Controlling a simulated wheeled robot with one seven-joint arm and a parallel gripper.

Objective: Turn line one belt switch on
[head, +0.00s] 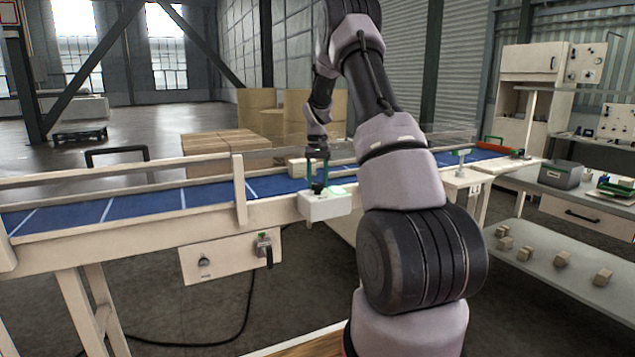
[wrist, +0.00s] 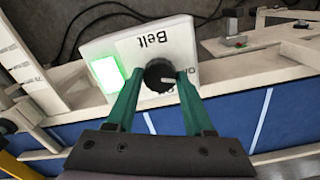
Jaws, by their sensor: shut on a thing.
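The belt switch box (head: 325,204) is a white box on the near rail of the conveyor. In the wrist view its face (wrist: 178,42) reads "Belt" and carries a black round knob (wrist: 160,75) with a pale pointer mark. A square green lamp (wrist: 107,74) beside the knob is lit. My gripper (wrist: 158,85) has green fingers, one on each side of the knob, and is shut on it. In the head view my gripper (head: 318,184) reaches down onto the box from above. Part of the lettering beside the knob is hidden by a finger.
The blue conveyor belt (head: 130,206) runs behind the box. A panel with a lever switch (head: 263,248) hangs below the rail. Cardboard boxes (head: 225,143) stand behind the belt. A bench with a grey box (head: 560,174) is at the right.

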